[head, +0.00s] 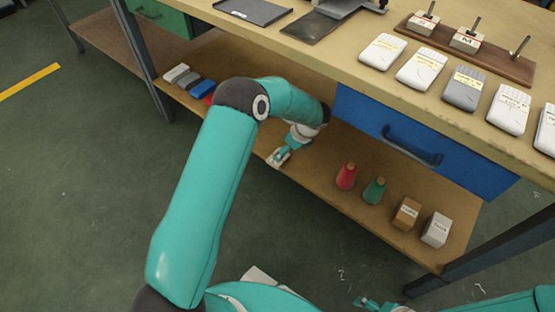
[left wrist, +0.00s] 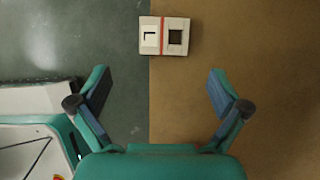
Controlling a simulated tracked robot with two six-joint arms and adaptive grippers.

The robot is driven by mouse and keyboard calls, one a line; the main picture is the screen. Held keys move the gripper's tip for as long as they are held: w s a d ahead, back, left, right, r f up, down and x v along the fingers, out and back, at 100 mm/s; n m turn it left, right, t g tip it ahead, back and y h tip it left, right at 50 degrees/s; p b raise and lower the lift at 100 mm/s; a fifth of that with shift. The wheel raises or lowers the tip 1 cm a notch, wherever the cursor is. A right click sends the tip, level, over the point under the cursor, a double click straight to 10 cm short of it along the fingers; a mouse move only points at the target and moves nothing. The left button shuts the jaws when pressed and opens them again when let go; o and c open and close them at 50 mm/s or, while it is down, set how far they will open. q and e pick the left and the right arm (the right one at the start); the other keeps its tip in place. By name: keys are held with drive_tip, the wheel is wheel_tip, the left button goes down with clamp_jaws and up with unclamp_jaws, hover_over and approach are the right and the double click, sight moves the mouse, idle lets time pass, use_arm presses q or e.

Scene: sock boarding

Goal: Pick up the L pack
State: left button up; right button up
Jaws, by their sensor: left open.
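The L pack (left wrist: 164,36), a small pale block with a black L label, a red band and a dark square, shows in the left wrist view. It lies at the boundary between the brown shelf board (left wrist: 250,60) and the green floor, overhanging the edge. My left gripper (left wrist: 158,85) is open and empty, with the pack ahead of it and between the lines of its fingers. In the head view my left gripper (head: 281,155) is low over the front edge of the lower shelf; the pack is hard to make out there. My right gripper (head: 372,303) is at the bottom edge, small and partly cut off.
On the lower shelf stand a red cone (head: 346,176), a green cone (head: 374,190), a brown box (head: 407,213) and a grey-white box (head: 436,229). A blue drawer (head: 375,125) hangs above. Several packs, including a blue one (head: 202,89), lie at the shelf's left.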

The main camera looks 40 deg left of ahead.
use_arm(q)
drive_tip(key=b+x, duration=0.1)
drive_tip(key=x, duration=0.4)
drive_tip(key=b+x, duration=0.1)
drive_tip(key=x, duration=0.1)
drive_tip(key=b+x, duration=0.1)
drive_tip(key=shift+w+a+f, duration=0.1)
drive_tip(key=shift+w+a, duration=0.05)
drive_tip(key=shift+w, duration=0.15)
drive_tip(key=shift+a+f, duration=0.25)
drive_tip(key=shift+f, duration=0.1)
drive_tip(key=shift+c, duration=0.2)
drive_tip(key=c, duration=1.1)
